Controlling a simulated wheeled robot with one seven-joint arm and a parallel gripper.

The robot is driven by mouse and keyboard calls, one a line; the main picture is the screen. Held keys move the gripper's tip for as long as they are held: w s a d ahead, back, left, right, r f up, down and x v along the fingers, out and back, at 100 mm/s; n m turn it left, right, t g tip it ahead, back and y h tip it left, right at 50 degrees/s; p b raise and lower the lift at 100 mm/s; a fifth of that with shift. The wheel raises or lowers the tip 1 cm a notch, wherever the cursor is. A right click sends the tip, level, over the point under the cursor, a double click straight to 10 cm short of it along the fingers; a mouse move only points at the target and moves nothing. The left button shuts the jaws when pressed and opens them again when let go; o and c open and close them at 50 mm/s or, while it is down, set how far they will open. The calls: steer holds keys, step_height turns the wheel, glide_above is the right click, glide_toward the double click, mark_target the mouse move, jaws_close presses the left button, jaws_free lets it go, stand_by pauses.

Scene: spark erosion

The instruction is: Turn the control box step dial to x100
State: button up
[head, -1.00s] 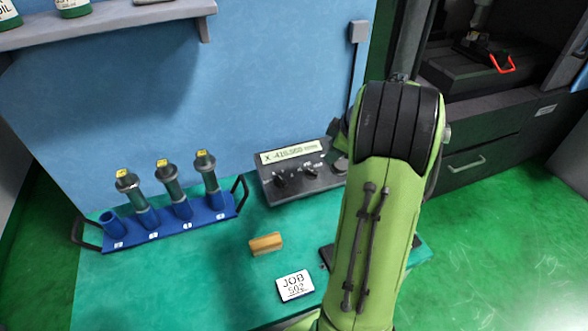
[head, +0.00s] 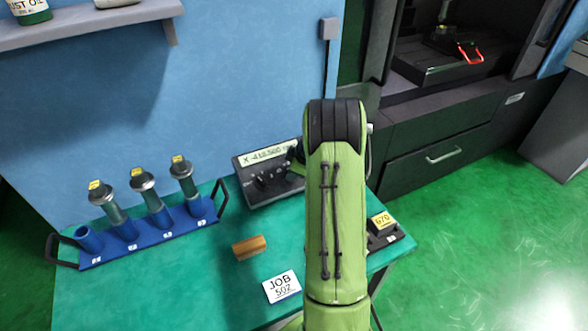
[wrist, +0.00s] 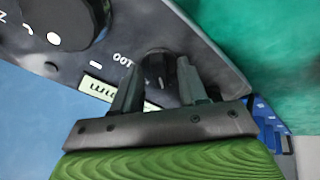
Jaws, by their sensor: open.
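The dark control box (head: 275,192) stands at the back of the green bench, with a lit display (head: 268,155) and several black knobs. My arm covers its right end in the head view. In the wrist view, a black dial (wrist: 157,72) sits between the two fingers of my gripper (wrist: 158,66), which is open around it. I cannot tell whether the fingers touch it. An upside-down "100" label (wrist: 122,58) is beside the dial. The dial's pointer setting cannot be read. A larger dark knob (wrist: 65,18) is at upper left. In the head view my gripper is mostly hidden by my arm.
A blue rack (head: 150,240) with several tool holders stands left on the bench. A wooden block (head: 249,247) and a "JOB 502" card (head: 282,287) lie in front of the box. A yellow-labelled item (head: 382,221) sits right of my arm. A dark machine (head: 430,150) stands behind right.

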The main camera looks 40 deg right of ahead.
jaws_close()
steer(key=shift+m, duration=0.3)
steer(key=m+b, duration=0.2)
steer(key=m, duration=0.1)
steer(key=shift+f+m+h+b, duration=0.1)
steer(key=shift+m+h+b, duration=0.2)
steer(key=shift+m+h, duration=0.1)
steer(key=m+b, duration=0.1)
steer(key=m, duration=0.4)
steer(key=shift+a+h+b, duration=0.1)
steer(key=shift+h+b, duration=0.2)
steer(key=shift+b, duration=0.05)
steer(key=m, duration=0.6)
steer(key=shift+h+b, duration=0.3)
steer(key=shift+m+g+h, duration=0.3)
steer(key=shift+m+g, duration=0.1)
steer(key=shift+m, duration=2.2)
